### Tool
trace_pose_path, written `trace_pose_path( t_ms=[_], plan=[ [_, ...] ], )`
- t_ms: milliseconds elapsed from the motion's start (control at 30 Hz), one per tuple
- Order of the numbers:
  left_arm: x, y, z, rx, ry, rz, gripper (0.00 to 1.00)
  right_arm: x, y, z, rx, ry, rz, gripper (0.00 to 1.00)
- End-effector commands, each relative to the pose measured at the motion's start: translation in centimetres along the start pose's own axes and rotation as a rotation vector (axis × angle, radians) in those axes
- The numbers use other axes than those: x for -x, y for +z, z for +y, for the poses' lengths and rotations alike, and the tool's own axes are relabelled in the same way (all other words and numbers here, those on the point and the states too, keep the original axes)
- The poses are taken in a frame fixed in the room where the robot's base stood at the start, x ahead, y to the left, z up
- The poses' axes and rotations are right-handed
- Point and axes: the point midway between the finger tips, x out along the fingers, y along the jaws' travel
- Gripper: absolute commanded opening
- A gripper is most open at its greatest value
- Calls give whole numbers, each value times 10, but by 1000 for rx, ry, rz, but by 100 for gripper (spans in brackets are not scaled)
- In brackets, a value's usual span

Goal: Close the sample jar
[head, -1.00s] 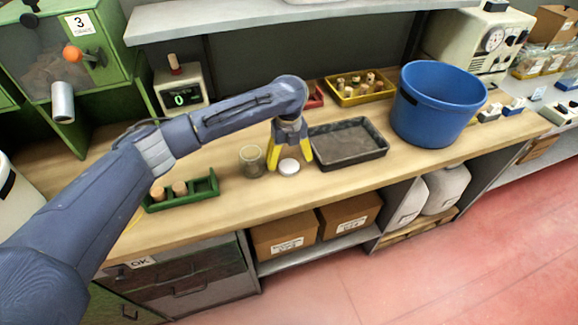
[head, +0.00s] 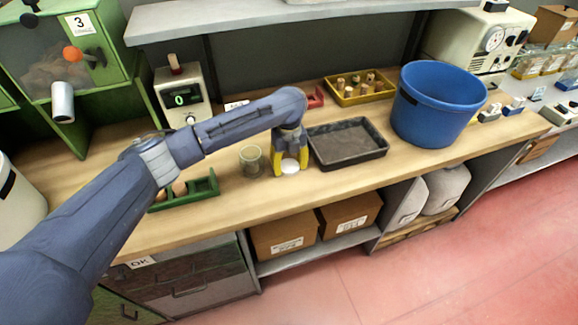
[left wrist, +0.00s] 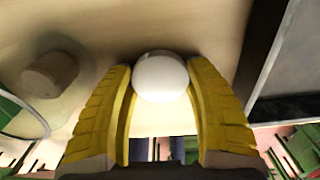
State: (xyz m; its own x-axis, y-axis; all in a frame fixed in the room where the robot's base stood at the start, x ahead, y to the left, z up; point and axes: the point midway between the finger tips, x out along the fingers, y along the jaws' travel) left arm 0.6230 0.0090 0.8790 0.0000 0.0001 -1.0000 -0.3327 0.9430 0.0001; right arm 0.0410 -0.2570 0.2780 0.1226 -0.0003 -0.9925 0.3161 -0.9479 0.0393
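The glass sample jar (head: 250,158) stands open on the wooden bench, just left of my left gripper (head: 290,169). In the left wrist view the clear jar (left wrist: 22,118) shows at the left edge, with a brown cork (left wrist: 50,75) apparently inside it. A round white lid (head: 290,167) is between the yellow fingertips. In the left wrist view the lid (left wrist: 160,78) fills the space between the fingers, with almost no gap at either side. Whether the fingers press on it cannot be made out. My right gripper is not in view.
A black tray (head: 322,160) lies close to the right of the gripper. A green rack (head: 207,186) with corks is left of the jar. A yellow bin (head: 347,100) of corks and a blue bucket (head: 435,118) stand farther right. Bare bench lies in front.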

Motion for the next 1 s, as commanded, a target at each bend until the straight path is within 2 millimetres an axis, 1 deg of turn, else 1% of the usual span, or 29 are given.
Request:
trace_pose_path(
  t_ms=[33,67,100,467,633,767,867,967,1000],
  plan=[
    [0,0,0,0,0,0,46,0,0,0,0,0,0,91],
    [0,0,0,0,0,0,42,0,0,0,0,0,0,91],
    [0,0,0,0,0,0,42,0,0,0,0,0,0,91],
    [1,0,0,0,0,-1,42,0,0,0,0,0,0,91],
    [9,1,0,-1,0,-2,42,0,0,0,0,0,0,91],
    [24,1,0,-1,0,-4,41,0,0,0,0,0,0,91],
    [41,2,0,0,-2,-4,41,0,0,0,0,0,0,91],
    [64,2,0,-1,-1,-6,41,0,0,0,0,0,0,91],
    [75,2,0,-1,-2,-7,41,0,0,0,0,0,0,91]
  ],
)
